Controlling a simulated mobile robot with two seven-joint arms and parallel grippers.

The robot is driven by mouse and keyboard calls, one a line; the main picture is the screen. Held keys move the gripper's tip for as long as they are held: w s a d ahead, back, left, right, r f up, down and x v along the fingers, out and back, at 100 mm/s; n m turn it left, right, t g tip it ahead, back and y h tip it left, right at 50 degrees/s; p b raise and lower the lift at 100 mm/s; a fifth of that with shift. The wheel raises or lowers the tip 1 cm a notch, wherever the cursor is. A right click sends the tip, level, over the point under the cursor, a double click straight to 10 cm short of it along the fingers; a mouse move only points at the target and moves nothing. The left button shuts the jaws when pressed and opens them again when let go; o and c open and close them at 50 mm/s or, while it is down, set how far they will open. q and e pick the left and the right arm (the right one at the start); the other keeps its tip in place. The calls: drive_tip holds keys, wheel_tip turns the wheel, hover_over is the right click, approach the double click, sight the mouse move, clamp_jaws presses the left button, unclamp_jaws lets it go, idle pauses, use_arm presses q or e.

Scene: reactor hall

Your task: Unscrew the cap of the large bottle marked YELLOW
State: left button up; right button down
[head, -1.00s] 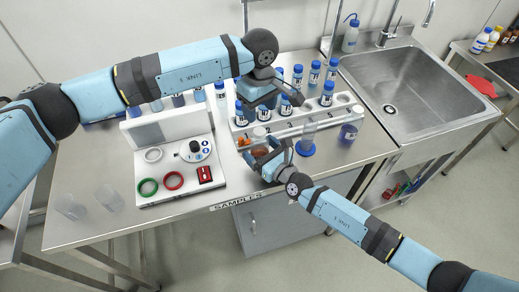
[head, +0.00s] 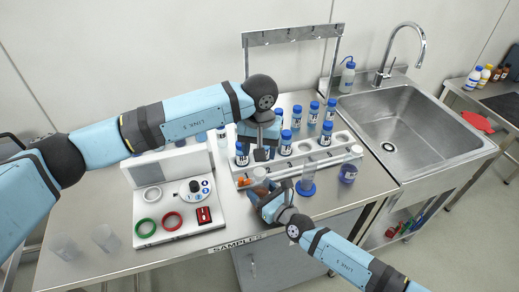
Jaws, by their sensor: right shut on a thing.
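Several blue-capped bottles stand in the white rack (head: 300,166) and behind it, among them one at the front left (head: 242,153). Their labels are too small to read, so I cannot tell which is marked YELLOW. My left gripper (head: 262,154) points down at the rack's left part, close to the bottles; its fingers are too dark and small to tell open from shut. My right gripper (head: 262,196) is at the table's front, before the rack, shut on a small brownish thing (head: 260,189) that its fingers partly hide.
A clear cylinder with a blue base (head: 306,187) and a dark-labelled jar (head: 348,172) stand right of my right gripper. A white panel station (head: 180,222) with rings and a knob is at left, two clear cups (head: 106,238) beyond. The sink (head: 410,135) is right.

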sight(260, 171)
use_arm(q)
drive_tip(key=m, duration=0.3)
drive_tip(key=shift+f, duration=0.25)
wheel_tip(260, 171, down, 8)
drive_tip(key=shift+r, duration=0.2)
drive_tip(key=shift+c, duration=0.2)
